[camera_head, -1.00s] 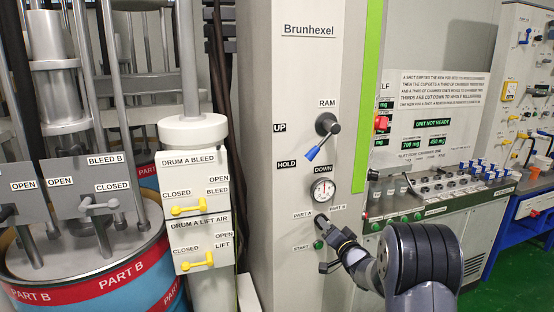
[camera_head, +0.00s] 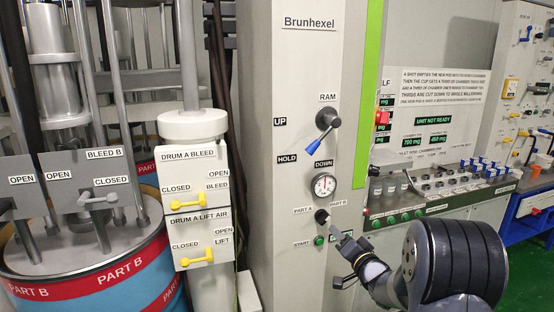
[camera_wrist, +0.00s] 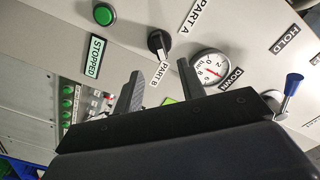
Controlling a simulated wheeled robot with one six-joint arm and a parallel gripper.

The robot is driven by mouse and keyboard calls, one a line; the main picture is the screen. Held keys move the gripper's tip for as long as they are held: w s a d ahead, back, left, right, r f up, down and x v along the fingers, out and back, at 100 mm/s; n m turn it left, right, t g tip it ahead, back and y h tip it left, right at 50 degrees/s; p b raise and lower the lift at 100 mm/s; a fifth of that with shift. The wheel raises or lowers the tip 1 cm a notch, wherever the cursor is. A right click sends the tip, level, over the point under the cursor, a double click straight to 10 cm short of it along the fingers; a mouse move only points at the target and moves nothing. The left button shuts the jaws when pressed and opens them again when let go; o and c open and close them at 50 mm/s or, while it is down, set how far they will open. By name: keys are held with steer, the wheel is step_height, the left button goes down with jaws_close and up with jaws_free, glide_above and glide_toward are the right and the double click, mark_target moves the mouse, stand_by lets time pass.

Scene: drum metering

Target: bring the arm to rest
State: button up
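My gripper (camera_head: 338,239) is in front of the lower part of the Brunhexel cabinet (camera_head: 280,90), just below and right of the black PART A / PART B selector knob (camera_head: 321,216). In the wrist view my gripper (camera_wrist: 160,67) has its two fingers spread with nothing between them. The selector knob (camera_wrist: 158,42) shows beyond the fingertips, apart from them. My arm bends at the lower right of the head view.
The RAM lever (camera_head: 323,137) and pressure gauge (camera_head: 323,186) sit above the selector. A green START button (camera_head: 319,240) is below it. A bench (camera_head: 440,212) with cups stands right. Yellow drum valves (camera_head: 190,202) and the PART B drum (camera_head: 110,270) are left.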

mark_target(325, 221)
steer(key=p+x, duration=0.2)
steer(key=x, duration=0.5)
steer(key=shift+w+a, duration=0.1)
steer(key=shift+w+f, duration=0.1)
steer(key=shift+w, duration=0.15)
steer(key=n+b, duration=0.1)
steer(key=n, duration=0.3)
steer(key=shift+s+n+b, duration=0.1)
steer(key=shift+n+b, duration=0.2)
steer(key=shift+b, duration=0.1)
steer(key=n+b, duration=0.1)
steer(key=n, duration=0.4)
steer(key=shift+a, duration=0.1)
steer(key=n+b, duration=0.1)
steer(key=n, duration=0.2)
steer(key=shift+n, duration=0.4)
steer(key=n, duration=0.4)
steer(key=shift+s+a+n+b, duration=0.1)
steer(key=shift+a+n+b, duration=0.05)
steer(key=shift+n+b, duration=0.25)
steer(key=shift+f, duration=0.1)
